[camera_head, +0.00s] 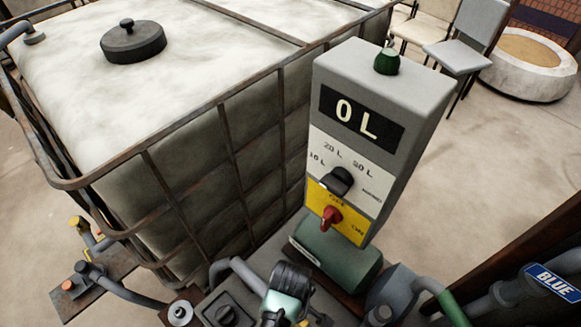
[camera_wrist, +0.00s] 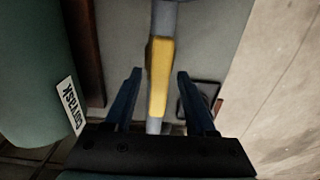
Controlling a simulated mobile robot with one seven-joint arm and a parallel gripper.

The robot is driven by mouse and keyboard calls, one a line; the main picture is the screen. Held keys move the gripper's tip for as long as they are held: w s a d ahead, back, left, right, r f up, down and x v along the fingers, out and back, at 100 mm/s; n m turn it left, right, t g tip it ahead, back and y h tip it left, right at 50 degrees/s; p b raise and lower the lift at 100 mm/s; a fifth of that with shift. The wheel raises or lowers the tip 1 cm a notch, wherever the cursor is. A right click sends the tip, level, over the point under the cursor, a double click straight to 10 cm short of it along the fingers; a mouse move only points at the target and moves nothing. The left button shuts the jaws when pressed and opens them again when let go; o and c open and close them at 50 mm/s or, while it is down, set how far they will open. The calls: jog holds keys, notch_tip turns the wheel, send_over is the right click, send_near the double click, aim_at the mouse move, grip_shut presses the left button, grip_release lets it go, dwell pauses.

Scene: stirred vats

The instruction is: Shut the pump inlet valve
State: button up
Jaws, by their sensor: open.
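A yellow lever (camera_wrist: 160,75), likely the pump inlet valve's handle, runs lengthwise along a grey pipe (camera_wrist: 165,18) in the wrist view. My gripper (camera_wrist: 159,74) is open, with one dark blue finger on each side of the lever. Gaps show on both sides, so neither finger appears to touch it; I cannot tell how deep it sits between them. In the head view my wrist (camera_head: 287,285) is low in the middle and hides the lever. The green pump body (camera_head: 335,255) is just behind it and also shows at left in the wrist view (camera_wrist: 30,80).
A grey control box (camera_head: 350,130) reading 0 L, with a black knob (camera_head: 337,181) and red switch (camera_head: 331,215), stands above the pump. A caged white tank (camera_head: 190,75) fills the left. A pipe (camera_head: 125,290) and a blue-labelled pipe (camera_head: 510,290) flank the work area.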

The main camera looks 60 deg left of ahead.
grip_shut()
dwell(0.6)
jog(key=m+p, duration=0.2)
jog(key=m, duration=0.1)
jog(key=shift+r+m+p, duration=0.1)
jog(key=shift+m+p, duration=0.2)
jog(key=shift+m, duration=0.1)
jog(key=m+p, duration=0.2)
jog(key=m, duration=0.3)
jog(key=m+p, duration=0.1)
jog(key=m, duration=0.4)
jog(key=shift+m+p, duration=0.45)
jog(key=shift+m, duration=1.45)
jog(key=shift+w+m, duration=0.1)
jog(key=shift+m, duration=0.2)
